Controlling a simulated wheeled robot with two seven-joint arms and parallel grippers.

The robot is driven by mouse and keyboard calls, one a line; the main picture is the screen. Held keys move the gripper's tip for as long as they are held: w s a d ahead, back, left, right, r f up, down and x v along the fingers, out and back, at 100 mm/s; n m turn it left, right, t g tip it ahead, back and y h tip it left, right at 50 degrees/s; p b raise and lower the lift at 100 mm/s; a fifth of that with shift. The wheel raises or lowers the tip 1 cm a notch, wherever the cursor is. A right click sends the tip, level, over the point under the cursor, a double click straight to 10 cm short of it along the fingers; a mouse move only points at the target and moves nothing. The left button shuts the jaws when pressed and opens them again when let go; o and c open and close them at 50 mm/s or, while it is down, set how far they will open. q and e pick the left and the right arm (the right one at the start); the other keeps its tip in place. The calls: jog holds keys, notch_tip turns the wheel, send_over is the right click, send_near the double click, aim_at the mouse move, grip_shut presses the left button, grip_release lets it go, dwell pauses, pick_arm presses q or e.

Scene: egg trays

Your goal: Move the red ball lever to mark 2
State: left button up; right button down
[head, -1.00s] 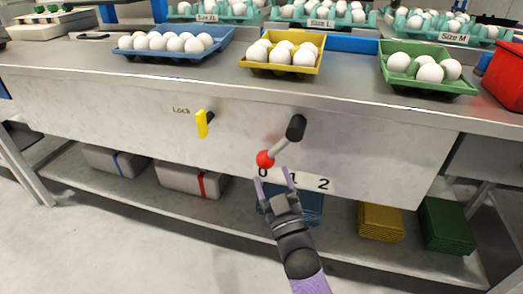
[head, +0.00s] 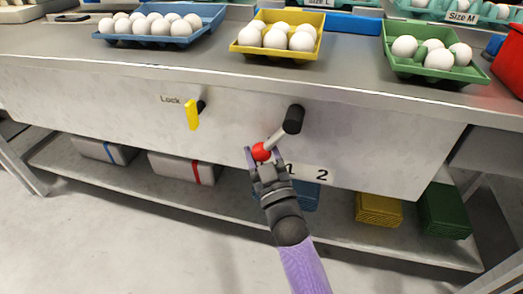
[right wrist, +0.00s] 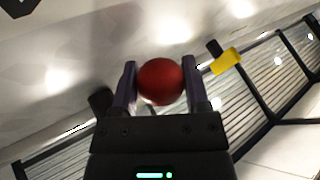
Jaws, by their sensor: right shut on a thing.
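The red ball (head: 261,152) is the end of a grey lever that hangs down and left from a black pivot (head: 294,119) on the front panel. My right gripper (head: 263,156) is shut on the red ball, with one finger on each side. In the right wrist view, the ball (right wrist: 161,81) sits between the two fingers (right wrist: 161,84). My left gripper is not in view.
A yellow Lock handle (head: 192,115) hangs left of the lever and also shows in the right wrist view (right wrist: 226,61). Blue (head: 216,23), yellow (head: 236,47) and green (head: 480,76) egg trays stand on the counter above. The panel right of the lever is clear.

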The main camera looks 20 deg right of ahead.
jog(key=shift+s+d+n+y+p, duration=0.35)
jog(key=shift+n+p, duration=0.25)
jog(key=shift+p, duration=0.3)
jog(key=s+d+n+g+p, duration=0.1)
jog(key=d+n+g+p, duration=0.1)
jog(key=p, duration=0.3)
jog(key=s+d+n+g+p, duration=0.2)
jog(key=d+n+g+p, duration=0.1)
jog(key=n+p, duration=0.1)
jog(key=s+d+n+g+p, duration=0.2)
jog(key=n+p, duration=0.1)
jog(key=p, duration=0.3)
jog(key=shift+d+f, duration=0.1)
jog(key=shift+d, duration=0.15)
jog(key=shift+s+d+n+g+p, duration=0.25)
jog(key=shift+d+n+g+p, duration=0.3)
jog(key=shift+p, duration=0.6)
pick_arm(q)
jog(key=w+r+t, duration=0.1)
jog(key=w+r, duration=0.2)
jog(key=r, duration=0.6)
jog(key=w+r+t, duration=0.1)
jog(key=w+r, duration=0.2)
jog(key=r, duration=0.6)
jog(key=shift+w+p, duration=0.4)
pick_arm(e)
jog(key=shift+s+d+g, duration=0.15)
jog(key=shift+g, duration=0.1)
